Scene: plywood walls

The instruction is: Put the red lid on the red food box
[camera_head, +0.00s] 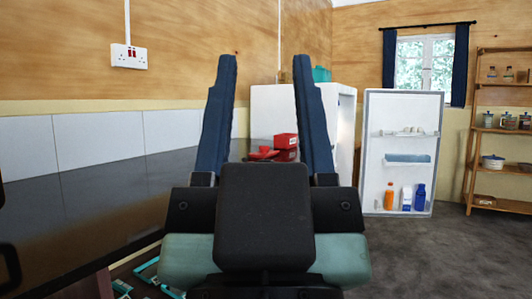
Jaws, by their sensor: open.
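My gripper (263,62) is large in the middle of the view, its two blue fingers pointing up and spread wide apart. The gap between them is empty. The red food box (285,141) is small and far off, seen between the fingers near the right finger, which is close to its right side in the picture. The red lid (263,153) lies apart on the dark counter, left of and nearer than the box. Its exact shape is too small to tell.
The dark glossy counter (95,205) runs along the tiled wall at left. An open fridge door (402,110) with bottles stands at right, and a wooden shelf (500,150) at far right. The grey floor (430,260) at lower right is clear.

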